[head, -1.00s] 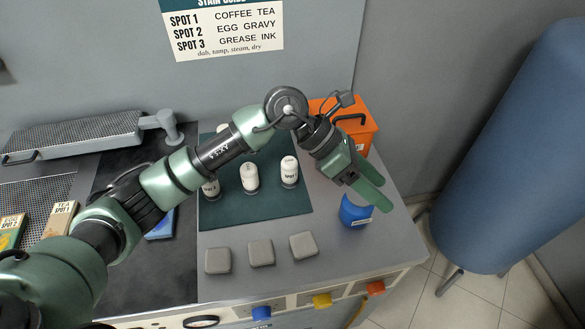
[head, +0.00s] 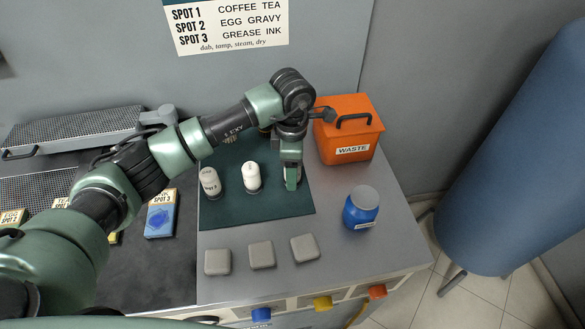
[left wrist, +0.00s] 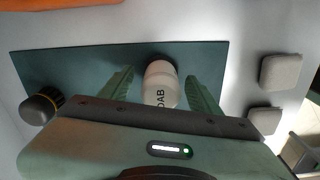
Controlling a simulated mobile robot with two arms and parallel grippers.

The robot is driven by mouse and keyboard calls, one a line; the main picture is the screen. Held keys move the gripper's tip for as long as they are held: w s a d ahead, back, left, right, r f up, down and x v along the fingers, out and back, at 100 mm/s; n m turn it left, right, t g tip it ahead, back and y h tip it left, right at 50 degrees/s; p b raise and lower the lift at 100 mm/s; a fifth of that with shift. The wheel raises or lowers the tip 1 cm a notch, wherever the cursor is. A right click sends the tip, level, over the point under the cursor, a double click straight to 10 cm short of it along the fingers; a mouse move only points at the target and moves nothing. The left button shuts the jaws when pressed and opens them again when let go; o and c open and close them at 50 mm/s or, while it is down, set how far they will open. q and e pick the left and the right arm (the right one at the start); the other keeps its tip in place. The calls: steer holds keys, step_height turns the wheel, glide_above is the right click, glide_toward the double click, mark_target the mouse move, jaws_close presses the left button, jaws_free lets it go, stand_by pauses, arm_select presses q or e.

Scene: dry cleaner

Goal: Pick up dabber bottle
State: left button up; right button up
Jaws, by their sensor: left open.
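The fingers are open, with a gap showing on each side of the bottle. In the head view my left gripper (head: 292,183) points down over the right part of the mat (head: 240,215) and hides the bottle there. My right gripper is not in view.
Two white bottles (head: 251,177) (head: 210,182) stand left of the gripper. An orange waste bin (head: 350,130) and a blue jar (head: 361,208) stand to the right. Several grey pads (head: 262,254) lie in front. A dark-capped bottle (left wrist: 40,107) stands at the mat's end.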

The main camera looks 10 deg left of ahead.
arm_select(q)
steer(key=shift+f, duration=0.5)
steer(key=shift+c, duration=0.3)
steer(key=c, duration=1.3)
steer(key=shift+o, duration=0.2)
steer(key=shift+r, duration=0.15)
